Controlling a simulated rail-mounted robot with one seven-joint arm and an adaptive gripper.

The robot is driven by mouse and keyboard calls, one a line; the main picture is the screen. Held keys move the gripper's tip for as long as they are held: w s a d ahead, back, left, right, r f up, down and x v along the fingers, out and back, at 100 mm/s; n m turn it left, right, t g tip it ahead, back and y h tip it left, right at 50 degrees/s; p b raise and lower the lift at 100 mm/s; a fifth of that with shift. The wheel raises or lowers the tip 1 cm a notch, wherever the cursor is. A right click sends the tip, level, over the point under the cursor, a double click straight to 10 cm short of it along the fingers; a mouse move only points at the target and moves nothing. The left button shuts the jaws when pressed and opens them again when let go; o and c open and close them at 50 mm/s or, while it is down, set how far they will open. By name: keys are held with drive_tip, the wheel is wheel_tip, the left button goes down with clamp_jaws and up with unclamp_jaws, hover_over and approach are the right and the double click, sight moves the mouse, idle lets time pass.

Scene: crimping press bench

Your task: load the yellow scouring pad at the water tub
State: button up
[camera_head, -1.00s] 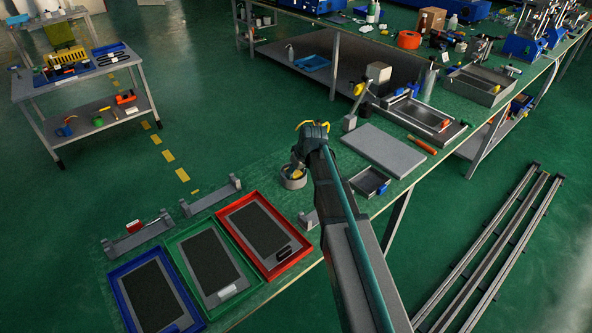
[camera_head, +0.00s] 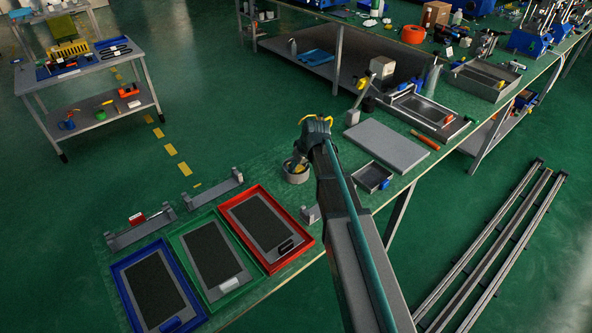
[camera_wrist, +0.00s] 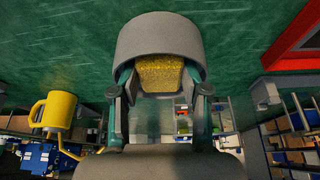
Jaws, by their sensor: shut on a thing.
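The yellow scouring pad (camera_wrist: 160,72) shows in the wrist view between my two fingertips, at the mouth of the round grey water tub (camera_wrist: 158,32). My gripper (camera_wrist: 158,84) is shut on the pad. The tub's wall curves around the pad's far side; how deep the pad sits in it I cannot tell. In the head view the tub (camera_head: 297,177) stands on the green bench, directly below my gripper (camera_head: 298,163), and my wrist hides most of the pad there.
Blue (camera_head: 118,283), green (camera_head: 177,256) and red (camera_head: 233,236) trays lie at the front left. Grey brackets (camera_head: 212,192) stand behind them. A flat grey plate (camera_head: 377,146) and a small bin (camera_head: 372,177) lie right of my arm. A sink-like basin (camera_head: 425,112) stands farther back.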

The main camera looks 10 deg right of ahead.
idle(0.4)
drive_tip(key=shift+r+p, duration=1.5)
drive_tip(key=shift+r, duration=1.25)
